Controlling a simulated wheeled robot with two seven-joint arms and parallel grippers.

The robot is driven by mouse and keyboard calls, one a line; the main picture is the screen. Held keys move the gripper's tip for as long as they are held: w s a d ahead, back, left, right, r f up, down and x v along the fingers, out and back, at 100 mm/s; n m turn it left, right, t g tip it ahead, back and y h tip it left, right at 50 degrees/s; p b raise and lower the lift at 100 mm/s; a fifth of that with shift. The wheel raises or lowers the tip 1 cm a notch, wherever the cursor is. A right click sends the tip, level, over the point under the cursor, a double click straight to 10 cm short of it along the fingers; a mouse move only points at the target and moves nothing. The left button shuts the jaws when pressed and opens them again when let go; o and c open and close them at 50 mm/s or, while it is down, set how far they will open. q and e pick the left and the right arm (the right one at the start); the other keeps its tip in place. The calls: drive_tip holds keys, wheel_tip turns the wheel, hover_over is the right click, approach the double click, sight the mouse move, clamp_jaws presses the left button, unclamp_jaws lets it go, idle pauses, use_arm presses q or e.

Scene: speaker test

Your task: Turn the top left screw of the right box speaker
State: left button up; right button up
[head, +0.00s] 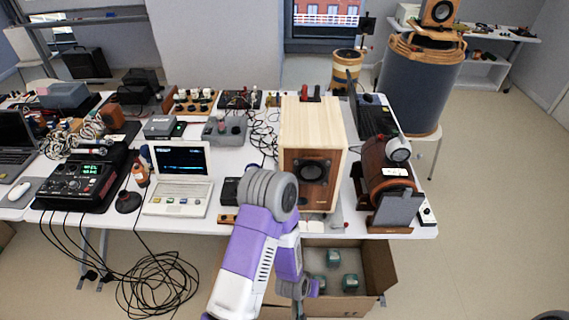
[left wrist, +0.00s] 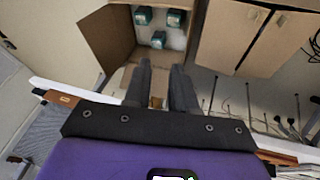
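A tall box speaker with a pale wood top (head: 312,120) stands upright at the table's front edge, right of centre in the head view. Its darker wood front carries a round black driver (head: 312,171). Screws on it are too small to make out. My purple and white arm hides the area left of and below its front. In the left wrist view, the two dark fingers of my left gripper (left wrist: 161,68) are apart with nothing held between the tips. They point toward a cardboard box below, and no speaker shows there. My right gripper is not in view.
The cardboard box (head: 378,273) with several green items stands on the floor before the table; it also shows in the left wrist view (left wrist: 108,35). A white laptop (head: 180,198) is left of the speaker. A brown barrel-shaped device (head: 376,160) stands right. Cables (head: 158,285) lie on the floor.

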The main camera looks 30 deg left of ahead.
use_arm(q)
drive_tip(key=w+a+r+n+t+y, duration=0.2)
drive_tip(key=w+a+r+t+y, duration=0.25)
drive_tip(key=w+a+r, duration=0.45)
drive_tip(key=n+t+y+p, duration=0.1)
drive_tip(key=n+t+y, duration=0.2)
drive_tip(key=t+y, duration=0.3)
approach(296, 164)
drive_tip(key=x, duration=0.7)
drive_tip(key=shift+r, duration=0.1)
drive_tip(key=shift+w+a, duration=0.3)
drive_tip(key=shift+w, duration=0.2)
clamp_jaws()
